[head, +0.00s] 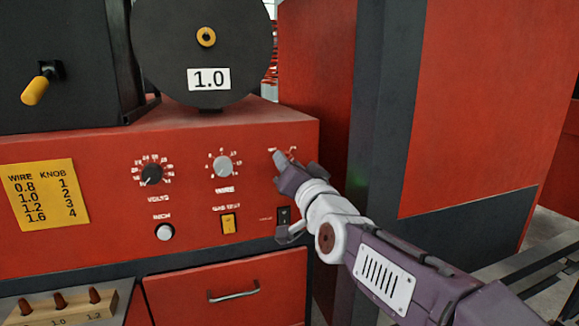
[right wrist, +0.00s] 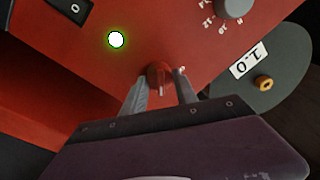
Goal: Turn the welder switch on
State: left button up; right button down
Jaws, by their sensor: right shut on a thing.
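The red welder front panel (head: 110,235) faces me in the head view. My right gripper (head: 285,158) is at its upper right corner, covering part of a control and its label there. In the right wrist view my right gripper (right wrist: 160,88) is shut on a small red rotary switch (right wrist: 158,74), one finger on each side. A white lamp with a green glow (right wrist: 116,39) is lit close to the switch. A black rocker (head: 284,215) sits lower on the panel; it also shows, marked 0, in the right wrist view (right wrist: 75,9). My left gripper is not in view.
The volts knob (head: 151,174), grey wire knob (head: 223,166), yellow gas test switch (head: 228,223) and white inch button (head: 165,232) are left of my gripper. A black wire spool (head: 160,40) stands above. A dark post (head: 385,110) rises to the right.

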jog(key=shift+r, duration=0.2)
jog(key=c, duration=1.2)
grip_release()
jog(key=shift+o, duration=1.2)
jog(key=shift+f, duration=0.1)
jog(key=p+v, duration=0.6)
jog(key=v, duration=0.3)
jog(key=shift+p, duration=0.35)
